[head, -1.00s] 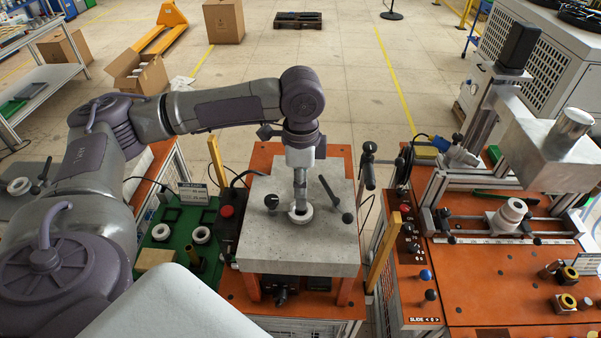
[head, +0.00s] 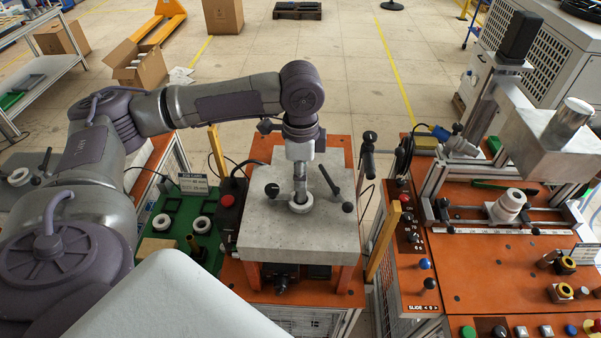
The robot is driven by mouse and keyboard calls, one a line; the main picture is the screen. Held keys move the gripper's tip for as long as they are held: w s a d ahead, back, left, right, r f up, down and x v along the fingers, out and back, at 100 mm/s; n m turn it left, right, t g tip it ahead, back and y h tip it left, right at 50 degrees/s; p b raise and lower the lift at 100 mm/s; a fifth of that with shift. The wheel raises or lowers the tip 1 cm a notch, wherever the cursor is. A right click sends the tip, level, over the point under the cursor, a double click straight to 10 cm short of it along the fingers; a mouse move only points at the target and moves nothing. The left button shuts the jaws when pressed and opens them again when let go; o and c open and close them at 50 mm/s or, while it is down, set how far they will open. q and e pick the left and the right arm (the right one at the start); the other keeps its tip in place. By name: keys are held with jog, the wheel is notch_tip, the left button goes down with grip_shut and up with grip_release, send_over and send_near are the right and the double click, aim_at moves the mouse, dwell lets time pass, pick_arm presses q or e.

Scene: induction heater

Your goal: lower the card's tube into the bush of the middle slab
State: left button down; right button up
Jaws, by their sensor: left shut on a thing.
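The middle slab (head: 285,235) is a thick grey block on an orange stand in the head view. A pale ring-shaped bush (head: 301,207) sits on its top. My left gripper (head: 300,172) points straight down above the bush and is shut on a grey metal tube (head: 300,190). The tube is upright, and its lower end meets the bush in the picture. I cannot tell how deep it reaches inside. The card (head: 193,183) stands to the left of the slab, its print too small to read surely. My right gripper is out of view.
Black-knobbed levers (head: 331,182) stand on the slab right of the tube, and a black knob (head: 271,190) is on its left. A green tray (head: 177,222) with rings lies left. An orange bench (head: 480,270) with a slide unit stands right.

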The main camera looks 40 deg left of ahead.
pick_arm(q)
jog(key=shift+f, duration=1.95)
jog(key=c, duration=0.9)
grip_release()
notch_tip(320, 180, up, 12)
